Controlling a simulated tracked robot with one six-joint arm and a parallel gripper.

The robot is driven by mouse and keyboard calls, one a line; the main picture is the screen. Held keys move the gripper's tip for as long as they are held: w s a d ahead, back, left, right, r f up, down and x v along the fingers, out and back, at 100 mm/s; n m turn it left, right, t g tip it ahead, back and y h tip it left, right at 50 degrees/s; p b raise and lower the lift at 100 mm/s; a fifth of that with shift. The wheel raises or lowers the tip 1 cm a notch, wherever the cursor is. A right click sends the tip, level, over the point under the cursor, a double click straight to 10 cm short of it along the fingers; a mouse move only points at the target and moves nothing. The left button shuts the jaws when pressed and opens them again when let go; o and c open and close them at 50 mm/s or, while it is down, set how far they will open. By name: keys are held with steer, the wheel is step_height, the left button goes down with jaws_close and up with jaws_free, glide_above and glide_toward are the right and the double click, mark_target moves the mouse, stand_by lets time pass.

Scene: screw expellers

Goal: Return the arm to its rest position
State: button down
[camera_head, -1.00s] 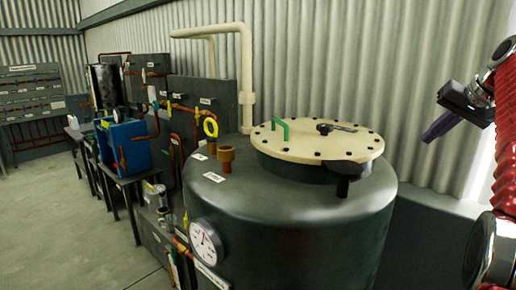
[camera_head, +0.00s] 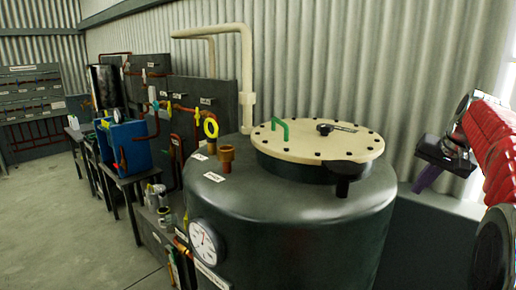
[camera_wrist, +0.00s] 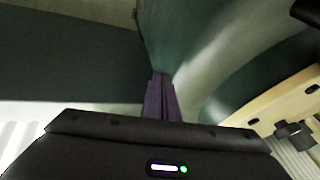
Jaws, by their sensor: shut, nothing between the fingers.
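My gripper (camera_head: 424,181) is at the right of the head view, beside the dark green tank (camera_head: 300,225) and apart from it. Its purple fingers point down and to the left. In the wrist view the fingers (camera_wrist: 160,97) are together and empty, with the tank's green side (camera_wrist: 190,40) beyond them. My red arm comes in from the right edge of the head view.
The tank has a cream lid (camera_head: 318,142) with a green handle (camera_head: 280,130), a black fitting (camera_head: 343,174) on its right rim and a gauge (camera_head: 204,240) in front. Benches with a blue box (camera_head: 125,145) stand left. Floor at far left (camera_head: 50,220) is clear. A corrugated wall (camera_head: 350,60) is behind.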

steer(key=s+a+f+n, duration=0.2)
steer(key=s+a+f, duration=0.2)
steer(key=s+a, duration=0.5)
steer(key=s+a+f+n, duration=0.2)
steer(key=s+a+f, duration=0.3)
steer(key=s+a, duration=0.4)
steer(key=s+a+f+n, duration=0.2)
steer(key=s+a+f, duration=0.2)
steer(key=s+a, duration=0.6)
steer(key=s, duration=0.3)
steer(key=shift+f+n+h, duration=0.3)
steer(key=shift+f, duration=0.1)
steer(key=c, duration=2.5)
jaws_free()
